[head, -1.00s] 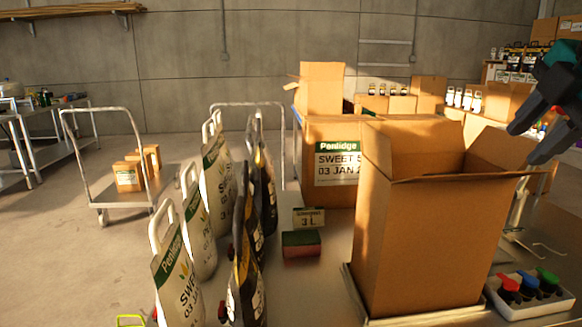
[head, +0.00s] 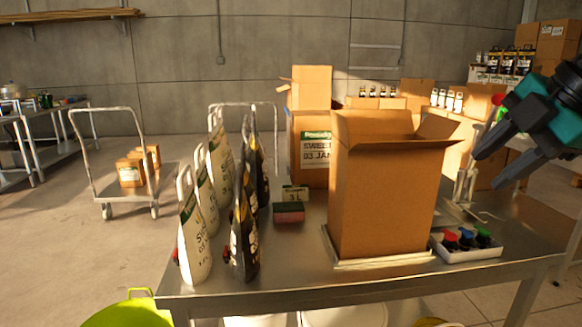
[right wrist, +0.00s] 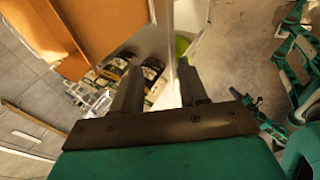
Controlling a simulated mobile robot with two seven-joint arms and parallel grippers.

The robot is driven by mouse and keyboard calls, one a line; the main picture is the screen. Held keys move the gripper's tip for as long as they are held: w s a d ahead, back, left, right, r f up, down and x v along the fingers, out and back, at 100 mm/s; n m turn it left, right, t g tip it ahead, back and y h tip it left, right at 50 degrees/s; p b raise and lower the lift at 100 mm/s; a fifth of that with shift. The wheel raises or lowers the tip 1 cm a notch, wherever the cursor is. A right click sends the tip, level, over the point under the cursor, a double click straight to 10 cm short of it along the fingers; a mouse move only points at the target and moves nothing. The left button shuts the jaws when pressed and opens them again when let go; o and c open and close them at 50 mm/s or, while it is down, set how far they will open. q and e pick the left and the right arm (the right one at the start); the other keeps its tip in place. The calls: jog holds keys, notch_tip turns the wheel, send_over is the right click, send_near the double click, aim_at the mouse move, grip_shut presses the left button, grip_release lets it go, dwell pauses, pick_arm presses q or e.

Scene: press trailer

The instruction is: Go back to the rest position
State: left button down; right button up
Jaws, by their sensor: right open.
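My right gripper (head: 484,166) is at the right edge of the head view, to the right of the open cardboard box and above table height. Its two dark fingers are apart and nothing is between them. The fingers also show apart and empty in the right wrist view (right wrist: 160,90). The gripper is apart from the box.
White pouches (head: 190,240) and black pouches (head: 244,235) stand at the table's left. A white tray of coloured caps (head: 468,245) sits right of the box. A cart (head: 128,195) stands on the floor at left.

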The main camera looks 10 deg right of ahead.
jog(key=w+a+f+n+t+y, duration=0.1)
jog(key=w+a+f+y, duration=0.1)
jog(key=a+f+y, duration=0.3)
jog(key=w+a+f+n+y, duration=0.1)
jog(key=w+a+f+y, duration=0.2)
jog(key=f+y, duration=0.4)
notch_tip(320, 180, down, 14)
jog(key=m+t+h, duration=0.5)
jog(key=m+t, duration=0.4)
jog(key=m, duration=0.1)
jog(key=s+a+f+m+g+h, duration=0.2)
jog(key=s+a+f, duration=0.1)
jog(key=f, duration=0.5)
jog(key=s+a+f+m+g+h, duration=0.2)
jog(key=s+a+f+m, duration=0.1)
jog(key=f, duration=0.5)
jog(key=s+a+f+m+g+h, duration=0.1)
jog(key=s+a+f+m+h, duration=0.1)
jog(key=s+a+f, duration=0.3)
notch_tip(320, 180, down, 3)
jog(key=shift+s+a+r+m+g+h, duration=0.15)
jog(key=shift+s+m+g+h, duration=0.2)
jog(key=shift+s, duration=0.35)
